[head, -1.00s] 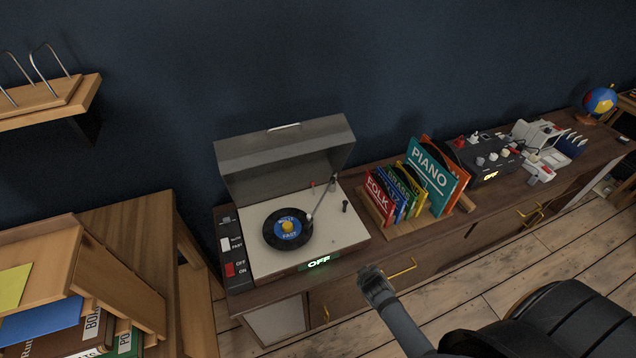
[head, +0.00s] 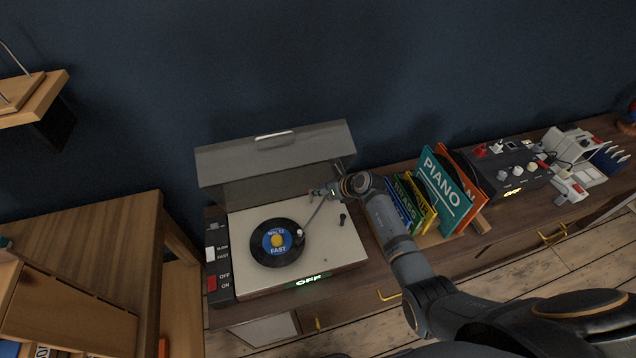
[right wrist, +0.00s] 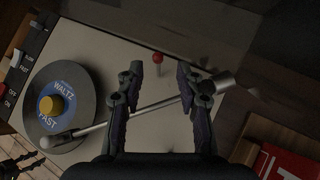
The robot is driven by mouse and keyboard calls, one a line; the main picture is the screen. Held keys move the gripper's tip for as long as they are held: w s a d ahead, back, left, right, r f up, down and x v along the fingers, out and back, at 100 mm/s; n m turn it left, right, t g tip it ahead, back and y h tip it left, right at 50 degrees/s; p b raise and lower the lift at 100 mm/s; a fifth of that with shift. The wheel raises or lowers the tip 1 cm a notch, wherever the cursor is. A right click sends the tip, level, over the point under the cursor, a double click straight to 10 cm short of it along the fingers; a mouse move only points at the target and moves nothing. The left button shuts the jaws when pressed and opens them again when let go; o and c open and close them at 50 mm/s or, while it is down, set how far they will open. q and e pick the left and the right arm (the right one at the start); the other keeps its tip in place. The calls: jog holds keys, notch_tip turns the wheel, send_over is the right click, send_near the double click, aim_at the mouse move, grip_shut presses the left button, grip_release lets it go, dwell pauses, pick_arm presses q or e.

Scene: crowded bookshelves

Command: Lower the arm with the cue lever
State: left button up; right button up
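The record player (head: 345,255) has its lid up, and its front display reads OFF. A black record (head: 262,257) with a blue WALTZ FAST label lies on the platter. The silver tonearm (head: 317,216) reaches over the record; I cannot tell whether its head touches it. The red-tipped cue lever (right wrist: 158,58) stands near the tonearm's pivot in the right wrist view; my gripper hides it in the head view. My right gripper (head: 322,192) is over the deck's back right corner. In the right wrist view its fingers (right wrist: 158,80) are apart, with the lever showing in the gap between the tips.
The raised lid (head: 275,155) stands close behind my right gripper. A record rack with a teal PIANO sleeve (head: 445,190) is right of the player, close to my right arm. A red switch (head: 212,283) is on the player's left panel. Grey equipment (head: 510,170) stands farther right.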

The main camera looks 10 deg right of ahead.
jog(key=shift+w+a+f, duration=0.1)
jog(key=shift+a+f, duration=0.35)
jog(key=shift+a, duration=0.05)
jog(key=b+x, duration=0.1)
jog(key=x, duration=0.4)
jog(key=shift+d+f+b, duration=0.2)
jog(key=shift+f+b, duration=0.05)
jog(key=shift+b, duration=0.15)
jog(key=shift+w+a+f, duration=0.25)
pick_arm(q)
jog(key=shift+s+a+f, duration=0.2)
jog(key=shift+s+f, duration=0.1)
jog(key=shift+f, duration=0.25)
jog(key=shift+s+a+f, duration=0.2)
jog(key=shift+s+f, duration=0.1)
jog(key=shift+f, duration=0.2)
jog(key=shift+s, duration=0.25)
jog(key=shift+s+a, duration=0.15)
pick_arm(e)
grip_shut()
